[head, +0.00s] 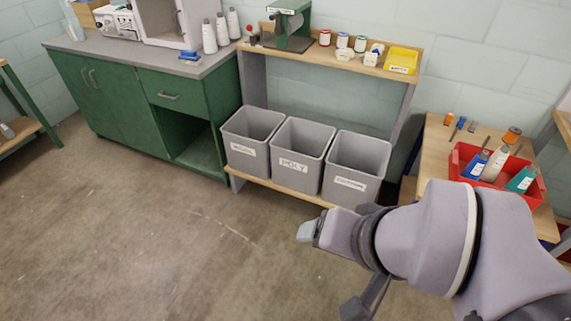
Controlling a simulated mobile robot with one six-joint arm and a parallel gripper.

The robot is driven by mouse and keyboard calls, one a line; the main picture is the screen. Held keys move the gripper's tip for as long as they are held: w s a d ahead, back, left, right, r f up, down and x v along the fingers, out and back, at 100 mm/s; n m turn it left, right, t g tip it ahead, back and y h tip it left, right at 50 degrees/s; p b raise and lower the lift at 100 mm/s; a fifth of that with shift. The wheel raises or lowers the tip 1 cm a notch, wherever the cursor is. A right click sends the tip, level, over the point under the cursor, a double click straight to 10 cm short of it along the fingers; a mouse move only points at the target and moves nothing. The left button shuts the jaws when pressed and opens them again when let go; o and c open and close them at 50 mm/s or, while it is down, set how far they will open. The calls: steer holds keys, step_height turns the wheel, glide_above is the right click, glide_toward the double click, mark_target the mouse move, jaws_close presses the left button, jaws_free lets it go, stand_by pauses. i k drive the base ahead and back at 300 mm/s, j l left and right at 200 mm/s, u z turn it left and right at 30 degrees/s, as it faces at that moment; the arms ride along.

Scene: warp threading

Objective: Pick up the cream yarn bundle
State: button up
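I cannot clearly pick out a cream yarn bundle. Small whitish bundles (356,53) lie on the wooden shelf top, left of a yellow tray (401,61). A cream-coloured cone (495,163) stands in the red bin (534,193) on the right table, between a blue and a teal one. My arm reaches in from the lower right. The end of my arm, with part of my gripper (330,265), is over the open floor in front of the grey bins. Its fingers are partly hidden by the arm, and I see nothing held.
Three labelled grey bins (297,155) stand on the low shelf. A green cabinet (150,110) at the left carries several white cones (221,30). A green machine (289,25) and several small spools stand on the shelf top. The floor (150,230) at left is clear.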

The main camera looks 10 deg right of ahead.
mark_target(344, 55)
steer(key=i+l+z, duration=0.1)
steer(key=i+l, duration=0.15)
steer(key=i, duration=0.45)
steer(key=i+l, duration=0.15)
steer(key=i, duration=0.55)
steer(key=i+l+z, duration=0.15)
steer(key=i, duration=0.55)
